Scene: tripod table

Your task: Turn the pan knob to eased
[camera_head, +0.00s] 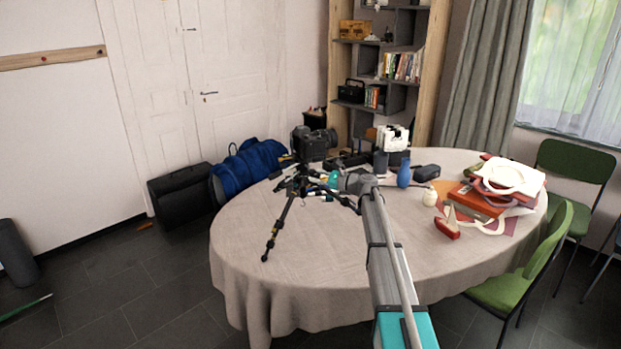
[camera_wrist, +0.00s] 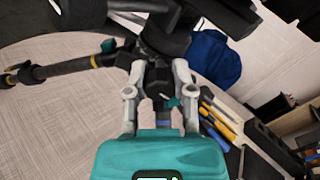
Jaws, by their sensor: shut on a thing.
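A black tripod (camera_head: 277,228) stands on the table with a dark camera (camera_head: 313,144) on top. In the wrist view its legs (camera_wrist: 75,68) spread to the left and its head fills the top middle. My gripper (camera_head: 318,184) reaches in from the right, just below the camera. In the wrist view my gripper (camera_wrist: 157,72) has its two grey fingers on either side of a small dark part of the tripod head, the pan knob (camera_wrist: 156,78), and is shut on it. The knob's markings and exact setting cannot be read.
The round table (camera_head: 330,252) has free cloth at the front. A blue vase (camera_head: 404,173), a cream bottle (camera_head: 430,196), a red item (camera_head: 447,226) and stacked books (camera_head: 478,200) stand to the right. Yellow-handled tools (camera_wrist: 218,122) lie close beside the gripper.

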